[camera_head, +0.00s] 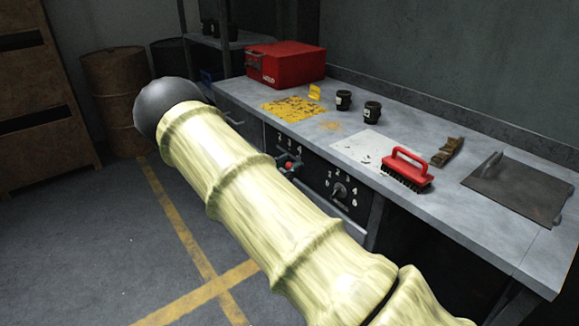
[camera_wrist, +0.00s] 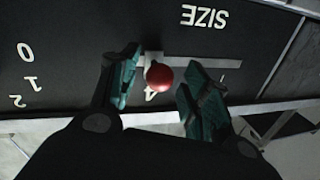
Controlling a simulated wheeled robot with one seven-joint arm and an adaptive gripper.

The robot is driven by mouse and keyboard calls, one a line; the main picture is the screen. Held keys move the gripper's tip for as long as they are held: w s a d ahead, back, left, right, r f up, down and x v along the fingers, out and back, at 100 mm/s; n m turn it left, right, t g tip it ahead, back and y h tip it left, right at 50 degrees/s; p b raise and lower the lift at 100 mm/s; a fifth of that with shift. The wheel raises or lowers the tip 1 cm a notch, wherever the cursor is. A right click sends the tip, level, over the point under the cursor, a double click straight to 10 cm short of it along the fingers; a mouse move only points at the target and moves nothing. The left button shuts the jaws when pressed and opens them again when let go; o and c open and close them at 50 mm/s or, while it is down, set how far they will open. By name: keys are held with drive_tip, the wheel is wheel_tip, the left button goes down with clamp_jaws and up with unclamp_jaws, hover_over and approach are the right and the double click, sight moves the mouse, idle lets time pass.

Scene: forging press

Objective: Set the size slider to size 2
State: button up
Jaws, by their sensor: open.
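The size slider's red ball knob (camera_wrist: 159,76) sits on a light metal block at the left end of a pale slot (camera_wrist: 205,63) in the wrist view. That view is upside down, with the word SIZE above the slot. The knob is beside the printed 4 (camera_wrist: 150,97), which is partly hidden. My gripper (camera_wrist: 158,72) is open, one teal finger on each side of the knob; I cannot tell whether either touches it. In the head view the red knob (camera_head: 288,166) shows under the numbers 2, 3, 4 on the black panel, with my arm in front.
A rotary dial (camera_head: 339,190) with its own numbers is on the same panel, right of the slider. The bench top (camera_head: 300,118) above holds a red box (camera_head: 286,64), two dark cups and a red brush (camera_head: 406,168). Floor at left is clear.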

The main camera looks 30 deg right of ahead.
drive_tip(key=shift+w+d, duration=0.1)
drive_tip(key=shift+d, duration=0.45)
